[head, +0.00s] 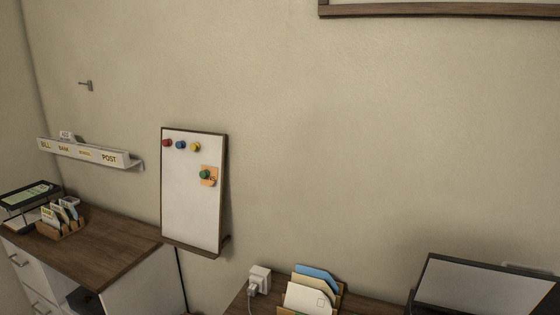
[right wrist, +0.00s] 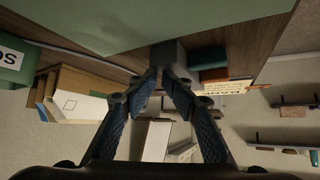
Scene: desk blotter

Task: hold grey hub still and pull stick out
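My right gripper (right wrist: 159,76) shows in the right wrist view, its two blue-padded fingers running to tips very close together. A grey block (right wrist: 174,56), which may be the grey hub, is right at the tips; I cannot tell whether they touch it. I cannot make out a stick, nor whether anything thin is between the tips. The head view shows neither hub nor stick. My left gripper is in neither view.
In the right wrist view, a green sheet (right wrist: 110,22) lies on the wooden desk, with teal and red-brown items (right wrist: 212,74) beside the block. In the head view are a letter holder (head: 311,292), a white plug (head: 260,278), a dark-framed panel (head: 480,285) and a whiteboard (head: 190,205).

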